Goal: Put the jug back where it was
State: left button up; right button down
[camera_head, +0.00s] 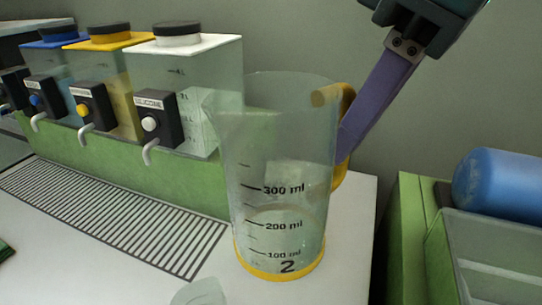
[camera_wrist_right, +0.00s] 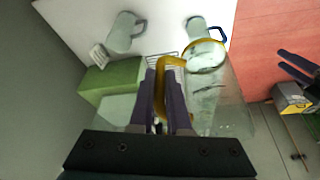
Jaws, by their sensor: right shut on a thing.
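A clear jug (camera_head: 283,222) with a yellow base, a yellow handle, ml marks and the number 2 stands upright over the white surface (camera_head: 343,281) in the head view. I cannot tell whether its base touches that surface. My right gripper (camera_head: 345,140) is shut on its yellow handle. The wrist view shows the handle (camera_wrist_right: 172,66) between my two purple fingers (camera_wrist_right: 163,105). Some clear content seems to show low in the jug. Two dark purple bars (camera_wrist_right: 298,68) at the wrist view's right edge look like my left gripper; its jaws are unclear.
Tanks with white (camera_head: 182,41), yellow (camera_head: 112,41) and blue (camera_head: 55,40) lids and taps stand on a green stand (camera_head: 70,145), behind a slotted drain (camera_head: 115,218). Two other jugs (camera_wrist_right: 125,32) (camera_wrist_right: 197,27) are nearby. A blue cylinder (camera_head: 505,183) lies at right.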

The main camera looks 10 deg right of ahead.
jog(key=shift+s+d+f+n+g+y+b, duration=0.2)
jog(key=shift+f+n, duration=0.8)
jog(key=shift+f, duration=3.5)
jog(key=shift+s+a+f+n+g+y+b, duration=0.1)
jog(key=shift+s+f+n+g+y+b, duration=0.6)
jog(key=shift+f, duration=3.8)
jog(key=shift+d+f+n+t+h, duration=0.1)
jog(key=shift+f+n, duration=1.2)
jog(key=shift+f, duration=3.2)
jog(key=shift+f, duration=0.3)
jog(key=c, duration=0.9)
grip_release()
jog(key=shift+r, duration=0.1)
